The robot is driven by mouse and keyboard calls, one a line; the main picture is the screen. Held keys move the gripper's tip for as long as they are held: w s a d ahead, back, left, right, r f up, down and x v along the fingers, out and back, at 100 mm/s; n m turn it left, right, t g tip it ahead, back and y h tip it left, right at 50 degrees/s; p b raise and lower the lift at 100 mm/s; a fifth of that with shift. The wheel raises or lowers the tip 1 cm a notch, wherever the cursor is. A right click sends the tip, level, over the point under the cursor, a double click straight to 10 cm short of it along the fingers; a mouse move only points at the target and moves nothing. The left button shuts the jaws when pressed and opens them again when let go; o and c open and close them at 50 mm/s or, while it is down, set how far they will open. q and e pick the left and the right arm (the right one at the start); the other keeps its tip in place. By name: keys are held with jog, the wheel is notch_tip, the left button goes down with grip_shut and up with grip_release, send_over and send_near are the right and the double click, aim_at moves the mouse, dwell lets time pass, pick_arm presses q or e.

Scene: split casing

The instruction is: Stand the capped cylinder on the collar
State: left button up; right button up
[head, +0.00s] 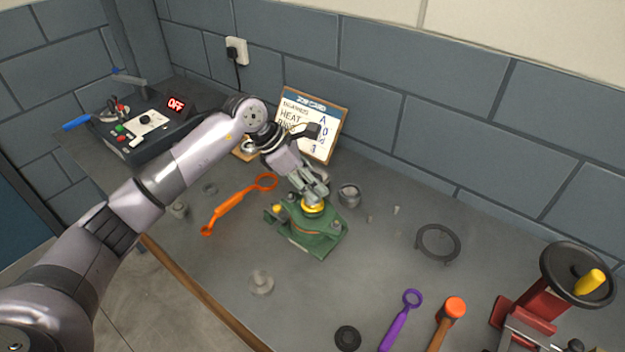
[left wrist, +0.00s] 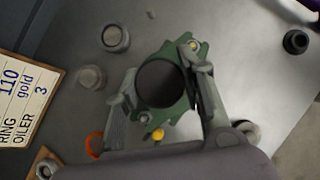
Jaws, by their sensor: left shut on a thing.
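My left gripper (head: 314,194) points down over a green casing (head: 312,238) in the head view. In the left wrist view its two fingers (left wrist: 165,98) are shut on a round piece with a dark end, which I take for the capped cylinder (left wrist: 161,84). In the head view the fingers mostly hide this piece. A gold ring, apparently the collar (head: 313,208), shows just below the fingertips at the top of the casing. I cannot tell whether the cylinder touches it. The green casing also shows behind the cylinder in the left wrist view (left wrist: 181,117). My right gripper is out of view.
A grey cup (head: 349,195) stands close right of the casing. An orange wrench (head: 238,204) lies left, a grey knobbed part (head: 261,283) in front. A black ring (head: 438,243), purple wrench (head: 402,320), hammer (head: 448,318) and red handwheel device (head: 535,305) are to the right.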

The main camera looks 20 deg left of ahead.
pick_arm(q)
jog(key=shift+f, duration=0.1)
dwell(0.3)
jog(key=o, duration=1.4)
jog(key=shift+c, duration=0.2)
jog(key=shift+r+p, duration=1.15)
jog(key=shift+r, duration=1.5)
jog(key=shift+a+r, duration=0.25)
jog(key=shift+r, duration=0.1)
jog(key=v, duration=1.1)
